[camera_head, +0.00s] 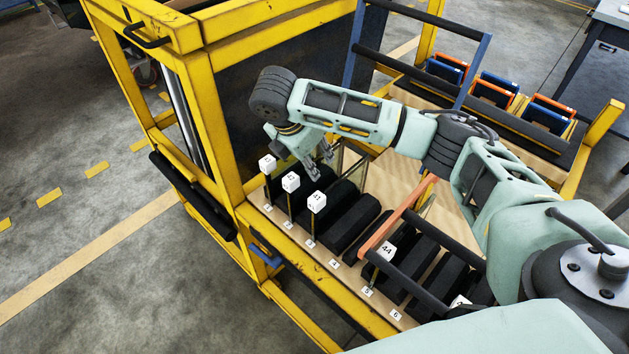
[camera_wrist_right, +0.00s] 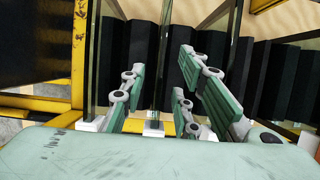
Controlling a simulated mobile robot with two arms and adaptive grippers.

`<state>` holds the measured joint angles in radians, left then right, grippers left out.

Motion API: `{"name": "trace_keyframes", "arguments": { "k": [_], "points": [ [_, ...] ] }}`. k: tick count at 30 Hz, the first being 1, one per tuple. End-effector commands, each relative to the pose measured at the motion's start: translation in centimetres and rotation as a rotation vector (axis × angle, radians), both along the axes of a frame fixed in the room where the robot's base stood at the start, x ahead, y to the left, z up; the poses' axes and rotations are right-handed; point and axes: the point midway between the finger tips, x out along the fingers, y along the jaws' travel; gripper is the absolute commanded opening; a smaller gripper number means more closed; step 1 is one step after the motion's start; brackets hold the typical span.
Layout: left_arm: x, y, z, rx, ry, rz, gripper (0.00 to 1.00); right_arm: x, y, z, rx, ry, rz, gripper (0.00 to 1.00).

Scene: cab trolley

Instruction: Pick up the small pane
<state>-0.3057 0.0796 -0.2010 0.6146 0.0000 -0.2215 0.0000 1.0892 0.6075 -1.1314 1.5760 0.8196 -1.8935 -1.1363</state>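Several thin upright glass panes stand in the black slotted rack (camera_head: 352,229) of the yellow trolley, with white numbered cubes on the front ones. Three cubes show near my right gripper: a left one (camera_head: 267,163), a middle one (camera_head: 290,181) and a right one (camera_head: 316,201). I cannot tell for sure which pane is the small one. My right gripper (camera_head: 318,166) points down over the rack. In the right wrist view its fingers (camera_wrist_right: 157,85) are apart, with a pane edge (camera_wrist_right: 162,50) between them; contact is not visible. My left gripper is not in view.
A yellow trolley post (camera_head: 213,120) stands close left of my right gripper. An orange-edged frame (camera_head: 398,217) and black bars rise from the rack to the right. Blue and orange frames (camera_head: 495,90) stand at the back right. Open floor (camera_head: 90,230) lies left.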

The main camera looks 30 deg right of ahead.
Motion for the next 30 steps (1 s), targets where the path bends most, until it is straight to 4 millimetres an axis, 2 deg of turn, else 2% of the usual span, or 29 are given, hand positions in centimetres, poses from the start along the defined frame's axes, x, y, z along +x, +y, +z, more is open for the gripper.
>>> {"name": "trace_keyframes", "arguments": {
  "k": [11, 18, 27, 30],
  "points": [
    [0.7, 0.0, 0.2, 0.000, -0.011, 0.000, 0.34, 0.4, -1.3, -3.7, -0.001, 0.002, -0.002, 0.29],
    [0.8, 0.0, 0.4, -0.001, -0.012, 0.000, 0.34, 0.9, -2.4, -6.9, -0.002, 0.001, -0.001, 0.29],
    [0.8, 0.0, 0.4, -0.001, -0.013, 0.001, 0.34, 1.0, -2.5, -7.4, -0.001, -0.001, 0.000, 0.29],
    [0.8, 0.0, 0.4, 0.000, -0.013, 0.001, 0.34, 1.0, -2.5, -7.4, -0.001, -0.001, 0.000, 0.20]
  ]
}}
